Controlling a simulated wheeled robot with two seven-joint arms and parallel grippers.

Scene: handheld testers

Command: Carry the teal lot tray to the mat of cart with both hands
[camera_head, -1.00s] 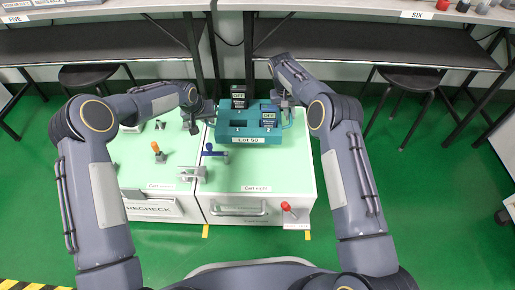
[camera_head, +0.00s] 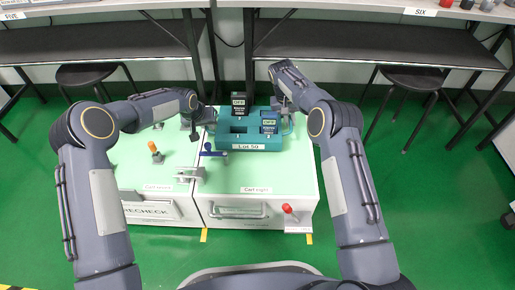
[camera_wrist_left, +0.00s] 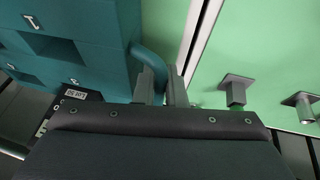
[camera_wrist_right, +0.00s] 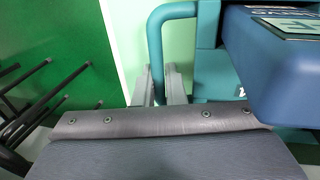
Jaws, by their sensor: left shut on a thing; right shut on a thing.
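The teal lot tray (camera_head: 262,140), labelled Lot 50, is over the back of the right cart's pale green mat (camera_head: 260,172). I cannot tell whether its underside touches the mat. My left gripper (camera_head: 208,117) is shut on the tray's left handle, a teal bar in the left wrist view (camera_wrist_left: 150,62). My right gripper (camera_head: 287,108) is shut on the right handle, which shows in the right wrist view (camera_wrist_right: 156,50).
A blue-topped clamp (camera_head: 209,150), a grey bracket (camera_head: 190,174) and an orange-topped post (camera_head: 155,150) stand left of and in front of the tray. A red knob (camera_head: 287,208) is at the front right corner. The mat's front right is clear. Black benches stand behind.

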